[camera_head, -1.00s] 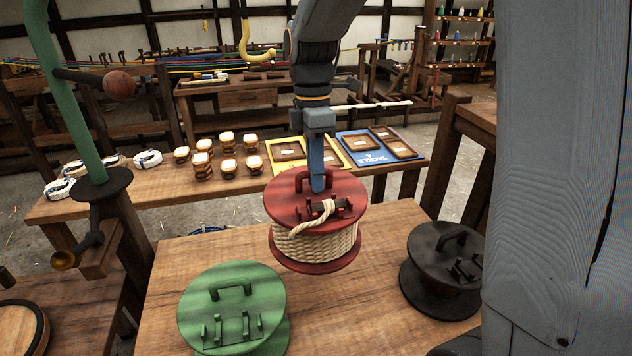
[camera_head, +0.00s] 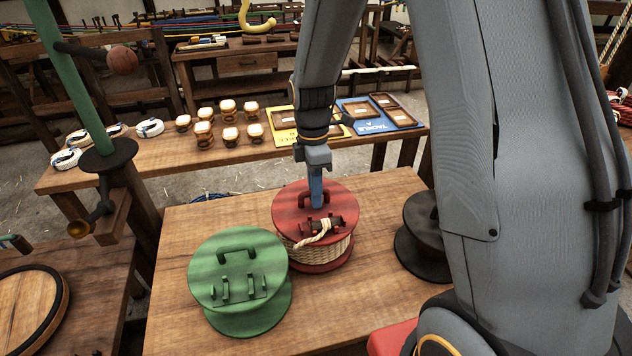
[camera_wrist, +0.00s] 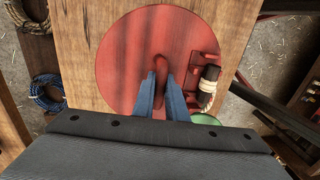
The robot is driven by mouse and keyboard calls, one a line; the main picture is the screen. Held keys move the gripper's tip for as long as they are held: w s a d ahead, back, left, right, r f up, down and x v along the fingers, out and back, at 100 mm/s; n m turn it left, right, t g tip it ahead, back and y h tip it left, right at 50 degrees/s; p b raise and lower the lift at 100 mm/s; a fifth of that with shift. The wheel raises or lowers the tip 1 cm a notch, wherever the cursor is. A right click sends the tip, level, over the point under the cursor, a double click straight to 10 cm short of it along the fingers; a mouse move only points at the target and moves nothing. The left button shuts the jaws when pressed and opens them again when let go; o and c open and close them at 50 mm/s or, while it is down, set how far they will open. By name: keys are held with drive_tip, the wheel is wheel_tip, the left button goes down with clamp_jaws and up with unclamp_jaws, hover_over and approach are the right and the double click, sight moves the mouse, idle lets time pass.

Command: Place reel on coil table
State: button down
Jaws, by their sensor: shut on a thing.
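The red reel (camera_head: 304,217), wound with pale rope (camera_head: 322,249), stands upright at the middle of the wooden table (camera_head: 180,262) in the head view. My gripper (camera_head: 316,200) is above its top flange, shut on the handle. In the wrist view my gripper's two blue fingers (camera_wrist: 161,100) close on the handle of the red reel (camera_wrist: 130,60) from both sides. The head view does not clearly show whether the reel's bottom flange touches the tabletop.
A green reel (camera_head: 236,270) stands close left of the red one. A black reel (camera_head: 424,235) is to the right, partly behind my arm. Behind is a bench (camera_head: 150,165) with several blocks and trays. A green post (camera_head: 70,75) rises at left.

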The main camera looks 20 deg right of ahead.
drive_tip(key=shift+f, duration=0.95)
drive_tip(key=c, duration=1.8)
unclamp_jaws()
drive_tip(key=shift+o, duration=0.2)
drive_tip(key=shift+r, duration=0.1)
